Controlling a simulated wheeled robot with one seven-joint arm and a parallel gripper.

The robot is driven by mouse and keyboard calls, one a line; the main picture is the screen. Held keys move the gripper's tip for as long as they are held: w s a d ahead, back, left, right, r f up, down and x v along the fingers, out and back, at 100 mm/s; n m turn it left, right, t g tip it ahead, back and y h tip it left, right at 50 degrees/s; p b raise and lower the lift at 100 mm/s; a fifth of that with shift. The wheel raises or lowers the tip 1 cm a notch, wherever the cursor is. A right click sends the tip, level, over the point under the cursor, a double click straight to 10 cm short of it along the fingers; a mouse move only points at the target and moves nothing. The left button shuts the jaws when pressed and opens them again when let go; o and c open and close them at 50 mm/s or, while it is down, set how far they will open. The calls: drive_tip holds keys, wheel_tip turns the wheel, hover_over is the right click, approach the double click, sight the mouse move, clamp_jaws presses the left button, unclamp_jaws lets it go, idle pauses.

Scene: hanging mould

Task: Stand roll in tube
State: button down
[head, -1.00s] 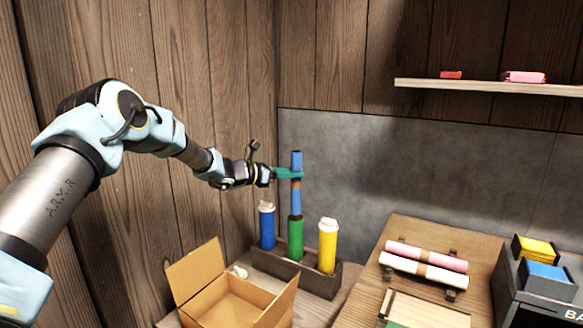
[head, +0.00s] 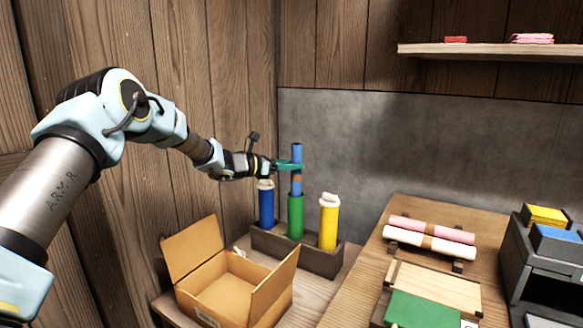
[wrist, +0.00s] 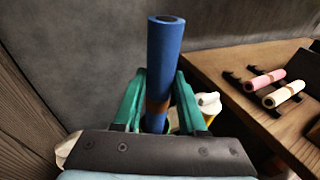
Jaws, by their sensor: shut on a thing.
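A blue roll (head: 296,153) with a brown band stands upright in my gripper (head: 290,166), which is shut on it. The roll also fills the middle of the wrist view (wrist: 163,70), between the green fingers. Its lower end is at the mouth of the green tube (head: 295,217) and appears to be inside it; the rim hides how deep. The blue tube (head: 266,206) at left and the yellow tube (head: 328,225) at right each have a whitish roll end showing at the top. The tubes stand in a dark wooden holder (head: 318,262).
An open cardboard box (head: 205,275) stands in front of the holder. A pink roll (head: 432,229) and a white roll (head: 430,243) lie on a rack on the table (head: 350,305) at right. Dark bins (head: 520,255) stand far right. A shelf (head: 480,53) is on the wall above.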

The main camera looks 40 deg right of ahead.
drive_tip(key=shift+f+b, duration=4.65)
drive_tip(key=shift+b, duration=0.7)
drive_tip(key=shift+f+b, duration=0.35)
drive_tip(key=shift+f, duration=0.15)
drive_tip(key=c, duration=0.7)
unclamp_jaws()
drive_tip(key=shift+a+f, duration=0.1)
drive_tip(key=shift+f, duration=0.05)
drive_tip(key=shift+o, duration=0.9)
drive_tip(key=shift+a, duration=0.1)
drive_tip(key=shift+o, duration=0.7)
drive_tip(key=shift+w+a, duration=0.1)
drive_tip(key=shift+a, duration=0.25)
drive_tip(key=b, duration=0.2)
approach(289, 197)
drive_tip(key=shift+d+r, duration=0.15)
drive_tip(key=shift+r, duration=0.5)
